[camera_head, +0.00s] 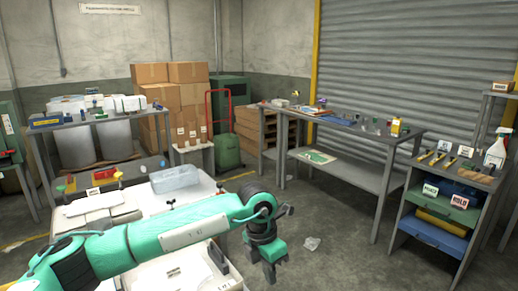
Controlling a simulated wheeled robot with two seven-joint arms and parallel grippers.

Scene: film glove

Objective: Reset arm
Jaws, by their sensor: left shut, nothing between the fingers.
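My left arm, green with black joints, comes in from the lower left and stretches across the front of the white-topped table. My left gripper (271,272) points down at the lower middle, beyond the table's right side and above the floor. Its fingers look shut, with nothing seen between them. My right gripper does not show. The white-topped table (205,188) is partly hidden behind my arm.
A clear plastic bin (175,178) stands on the white table. A grey workbench (345,130) with tools stands at the back right. A drawer bench (450,175) is at the right.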

